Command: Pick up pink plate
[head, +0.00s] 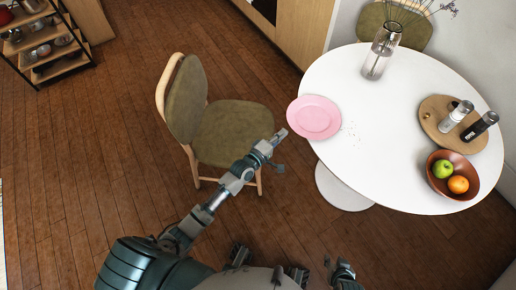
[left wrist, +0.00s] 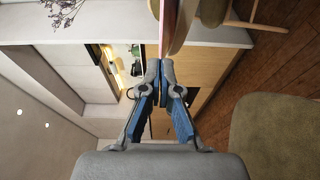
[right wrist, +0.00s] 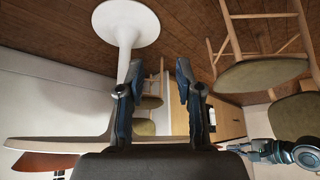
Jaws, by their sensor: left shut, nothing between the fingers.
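The pink plate (head: 314,117) lies flat at the left edge of the white round table (head: 345,80), its rim reaching the table's edge. My left gripper (head: 281,136) is just left of the plate's near rim, beyond the table's edge. In the left wrist view the plate is a thin pink strip seen edge-on (left wrist: 164,27), just beyond the fingertips of my left gripper (left wrist: 160,66). Those fingers are shut with nothing between them. My right gripper (right wrist: 157,78) is open and empty in the right wrist view, facing the table's white pedestal (right wrist: 124,50).
A green chair (head: 230,130) stands left of the table, close beneath my left arm. The table also bears a glass vase (head: 380,52), a wooden board (head: 437,125) with two shakers, and a fruit bowl (head: 474,184). A shelf rack (head: 45,45) stands far left.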

